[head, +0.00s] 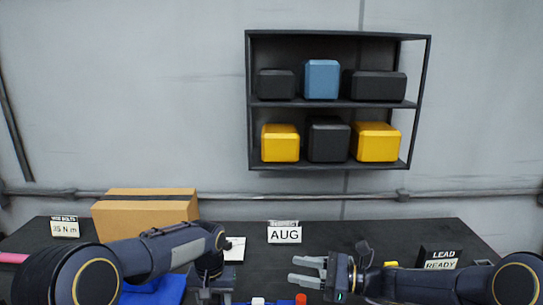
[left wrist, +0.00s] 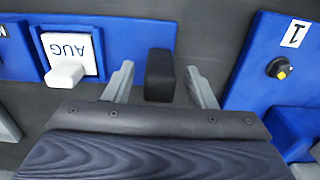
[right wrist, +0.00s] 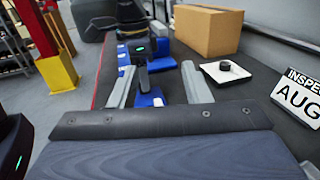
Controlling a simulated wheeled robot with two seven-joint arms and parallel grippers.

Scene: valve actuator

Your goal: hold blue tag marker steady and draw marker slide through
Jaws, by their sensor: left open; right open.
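In the left wrist view a blue tag marker (left wrist: 120,35) lies flat with a white AUG card (left wrist: 85,48) and a white slide block (left wrist: 66,73) at the card's edge. A black block (left wrist: 160,75) stands at its right end. My left gripper (left wrist: 157,85) is open, its fingers on either side of the black block with gaps showing. In the head view it points down at the bottom. My right gripper (head: 308,271) is open and empty, above the table and pointing left. Its fingers frame blue parts (right wrist: 150,98) in the right wrist view, apart from them.
A second blue panel (left wrist: 285,45) with a black knob lies right of the left gripper. A cardboard box (head: 145,214), an AUG sign (head: 284,234) and a READY sign (head: 440,262) stand on the dark table (head: 350,231). A shelf with bins hangs on the wall.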

